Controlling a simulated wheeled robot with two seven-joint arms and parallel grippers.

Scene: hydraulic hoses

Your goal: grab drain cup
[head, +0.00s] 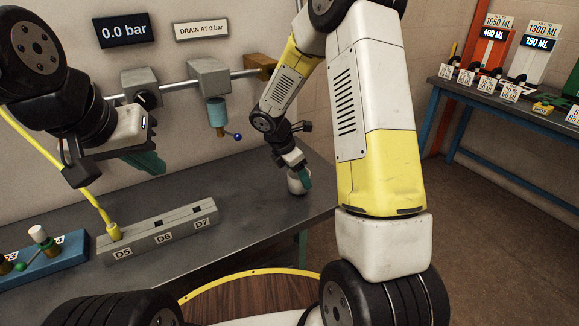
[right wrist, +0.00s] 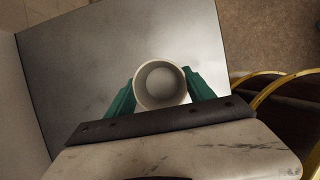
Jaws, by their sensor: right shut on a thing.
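The drain cup (head: 298,181) is a small white cup on the right part of the grey bench, by its far edge. In the right wrist view the cup (right wrist: 161,84) shows from above, round and open at the top, with its inside looking empty. My right gripper (head: 303,178) has its green fingers at the cup; in the right wrist view the two fingers (right wrist: 160,92) press on its left and right sides. My left gripper (head: 148,160) hangs in the air above the left of the bench, its green fingers seen side-on, with nothing clear between them.
A grey block (head: 160,237) labelled D5, D6, D7 stands on the bench with a yellow hose in it. A blue block (head: 50,262) is at the left. A pipe with a valve (head: 217,112) runs along the wall. A second blue table (head: 500,110) stands at the right.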

